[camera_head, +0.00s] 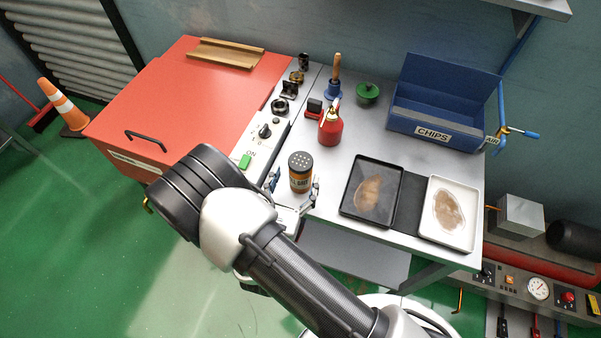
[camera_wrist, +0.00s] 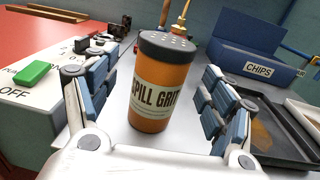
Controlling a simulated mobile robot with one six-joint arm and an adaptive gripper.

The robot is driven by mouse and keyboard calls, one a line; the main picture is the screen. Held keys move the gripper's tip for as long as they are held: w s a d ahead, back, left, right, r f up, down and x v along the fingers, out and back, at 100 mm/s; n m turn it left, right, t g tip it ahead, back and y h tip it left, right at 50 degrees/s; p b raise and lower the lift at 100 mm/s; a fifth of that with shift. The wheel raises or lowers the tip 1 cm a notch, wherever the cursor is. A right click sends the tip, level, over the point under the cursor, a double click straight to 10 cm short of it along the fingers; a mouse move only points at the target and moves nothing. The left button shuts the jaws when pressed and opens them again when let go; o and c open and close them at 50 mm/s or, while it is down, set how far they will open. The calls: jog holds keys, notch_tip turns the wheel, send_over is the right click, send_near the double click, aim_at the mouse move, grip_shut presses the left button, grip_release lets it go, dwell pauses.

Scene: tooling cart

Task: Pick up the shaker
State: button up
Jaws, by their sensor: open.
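The shaker (camera_head: 300,172) is an orange cylinder with a dark grey perforated lid and a pale label. It stands upright near the front edge of the grey cart top. In the wrist view the shaker (camera_wrist: 160,85) is in the middle, and its label reads "SPILL GRIT". My gripper (camera_head: 293,190) is open at the cart's front edge. In the wrist view its blue-padded fingers (camera_wrist: 158,105) stand on either side of the shaker, with visible gaps between pads and shaker. The head view partly hides the fingers behind my arm and the shaker.
A black tray (camera_head: 399,190) with a brown patch lies right of the shaker, and a white tray (camera_head: 468,207) lies beyond it. A red oil can (camera_head: 330,128) stands behind. A switch panel with a green button (camera_head: 245,161) is at left. A blue CHIPS bin (camera_head: 440,105) stands at back right.

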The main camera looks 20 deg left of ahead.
jog(key=w, duration=0.4)
jog(key=shift+w+d+f+b, duration=0.15)
jog(key=shift+w+f+b, duration=0.1)
jog(key=shift+b, duration=0.15)
jog(key=c, duration=1.4)
